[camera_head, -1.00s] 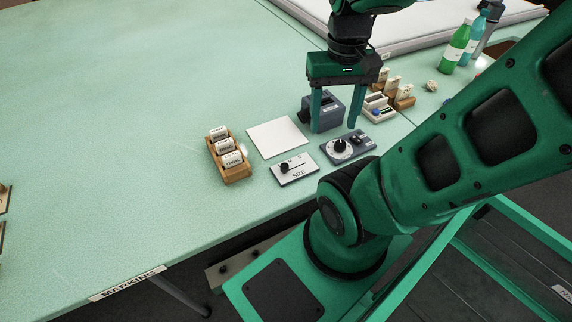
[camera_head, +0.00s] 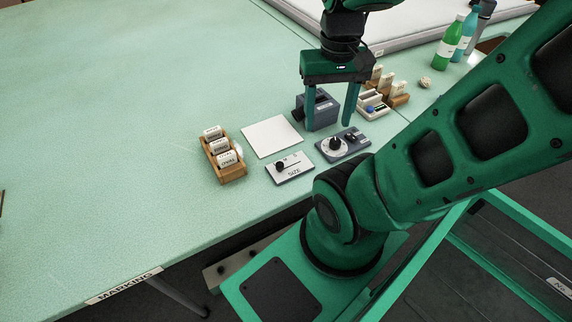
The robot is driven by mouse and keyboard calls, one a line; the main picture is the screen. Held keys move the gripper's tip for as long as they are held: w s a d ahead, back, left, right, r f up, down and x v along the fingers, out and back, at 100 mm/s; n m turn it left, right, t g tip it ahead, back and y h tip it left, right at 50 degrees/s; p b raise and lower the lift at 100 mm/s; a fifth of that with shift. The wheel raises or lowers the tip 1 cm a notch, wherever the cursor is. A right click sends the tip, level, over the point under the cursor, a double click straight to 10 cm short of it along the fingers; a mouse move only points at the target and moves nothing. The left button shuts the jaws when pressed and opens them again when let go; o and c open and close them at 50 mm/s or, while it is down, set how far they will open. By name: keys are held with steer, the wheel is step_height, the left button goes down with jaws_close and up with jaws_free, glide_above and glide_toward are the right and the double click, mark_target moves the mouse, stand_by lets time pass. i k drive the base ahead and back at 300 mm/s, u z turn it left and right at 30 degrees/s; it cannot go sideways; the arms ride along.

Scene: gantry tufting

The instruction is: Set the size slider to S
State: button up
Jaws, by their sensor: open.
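The size slider (camera_head: 291,168) is a small white plate marked SIZE, lying on the green table near its front edge. Its black knob (camera_head: 280,165) stands toward the left end of the slot. Small letters lie along the slot to the knob's right; they are too small to read surely, and the knob may cover one. My gripper (camera_head: 329,125) is open and empty, pointing down, with its two green fingers apart. It appears behind and to the right of the slider, in front of a blue-grey block device (camera_head: 323,107), above the table.
A grey dial plate (camera_head: 343,145) sits right of the slider. A white square sheet (camera_head: 272,137) lies behind it. A wooden rack of labelled rolls (camera_head: 232,172) stands to the left. Further right are a small tray (camera_head: 372,103), stamps and bottles (camera_head: 450,42). The table's left is clear.

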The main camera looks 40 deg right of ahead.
mark_target(280, 164)
steer(key=z, duration=0.1)
steer(key=k, duration=1.55)
steer(key=u, duration=0.3)
steer(key=i, duration=1)
steer(key=z, duration=0.05)
